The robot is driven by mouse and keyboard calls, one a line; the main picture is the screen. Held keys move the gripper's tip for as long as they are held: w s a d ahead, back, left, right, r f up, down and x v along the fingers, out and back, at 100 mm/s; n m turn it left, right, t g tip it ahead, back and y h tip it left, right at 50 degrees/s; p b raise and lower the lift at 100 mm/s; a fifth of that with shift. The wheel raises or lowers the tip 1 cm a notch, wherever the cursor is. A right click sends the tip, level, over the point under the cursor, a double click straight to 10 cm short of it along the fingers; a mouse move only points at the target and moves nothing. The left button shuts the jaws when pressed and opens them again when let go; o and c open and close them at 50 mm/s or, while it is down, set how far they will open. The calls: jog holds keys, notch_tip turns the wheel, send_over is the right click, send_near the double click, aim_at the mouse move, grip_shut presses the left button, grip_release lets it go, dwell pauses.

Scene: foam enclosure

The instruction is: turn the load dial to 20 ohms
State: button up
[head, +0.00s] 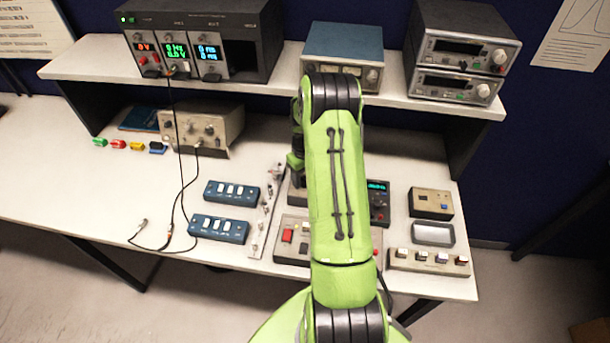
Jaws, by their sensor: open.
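My green arm runs up the middle of the picture and bends down over the bench. My gripper (298,178) shows only as a small dark part at the left of the arm, above the instruments; it is open, and its fingertips cannot be made out. No load dial or 20 ohm mark can be read here. A grey box with a red switch (291,239) lies partly behind the arm. A dark unit with a cyan display (379,201) shows at the arm's right, its left side hidden. Whether the dial is on either of them I cannot tell.
The white bench (90,190) is clear at the left. Two blue switch boxes (219,230) and a loose cable (150,243) lie left of the arm. A tan box (431,204) and a button strip (428,261) lie right. Power supplies (200,40) stand on the shelf.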

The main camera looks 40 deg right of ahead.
grip_shut()
dwell(0.3)
jog(key=shift+f+m, duration=0.1)
jog(key=shift+m, duration=0.2)
jog(key=m+b, duration=0.2)
jog(key=m, duration=0.1)
jog(key=shift+m+b, duration=1.15)
jog(key=shift+m, duration=1.45)
grip_release()
